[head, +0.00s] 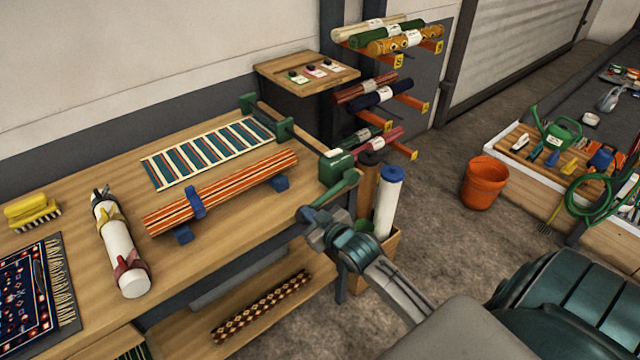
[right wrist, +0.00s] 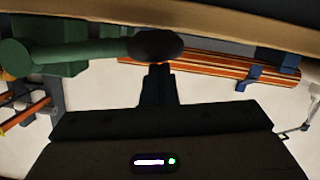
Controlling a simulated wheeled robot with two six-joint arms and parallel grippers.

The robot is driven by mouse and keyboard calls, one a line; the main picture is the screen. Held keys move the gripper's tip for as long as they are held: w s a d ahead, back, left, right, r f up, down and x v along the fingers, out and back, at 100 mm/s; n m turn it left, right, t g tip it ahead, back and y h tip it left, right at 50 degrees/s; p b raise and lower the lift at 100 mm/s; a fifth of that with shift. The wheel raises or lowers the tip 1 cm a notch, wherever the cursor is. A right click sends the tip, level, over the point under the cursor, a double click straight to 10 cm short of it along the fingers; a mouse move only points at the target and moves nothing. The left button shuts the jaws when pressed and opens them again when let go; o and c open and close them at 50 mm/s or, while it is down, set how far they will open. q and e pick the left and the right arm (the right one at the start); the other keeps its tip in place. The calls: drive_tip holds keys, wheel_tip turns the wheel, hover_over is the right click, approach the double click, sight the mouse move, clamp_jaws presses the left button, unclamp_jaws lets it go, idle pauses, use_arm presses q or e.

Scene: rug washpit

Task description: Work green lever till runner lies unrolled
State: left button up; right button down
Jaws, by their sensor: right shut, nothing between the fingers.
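The green lever (head: 338,186) is a crank on the green housing (head: 338,162) at the workbench's right end. In the right wrist view the lever (right wrist: 80,52) ends in a dark round knob (right wrist: 155,44). The runner (head: 205,152), striped teal, cream and red, lies flat on the bench, its right end near the dark roller bar (head: 300,137). My right gripper (head: 314,222) is shut and empty, just below the lever in the head view. Its fingertips (right wrist: 158,72) appear close to the knob; contact cannot be told. My left gripper is out of view.
An orange-striped roll (head: 225,188) rests on blue cradles in front of the runner. A white roll with straps (head: 118,245) lies to its left. A bin with upright rolls (head: 388,205) stands close to my right gripper. A small shelf (head: 308,75) is behind.

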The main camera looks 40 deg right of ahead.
wheel_tip(320, 180, down, 3)
drive_tip(key=shift+d+r+n+b, duration=0.1)
drive_tip(key=shift+n+b, duration=0.4)
drive_tip(key=shift+n, duration=0.1)
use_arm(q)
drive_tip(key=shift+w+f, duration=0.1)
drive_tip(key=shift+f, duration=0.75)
use_arm(e)
drive_tip(key=shift+f+n, duration=0.3)
drive_tip(key=shift+f, duration=0.2)
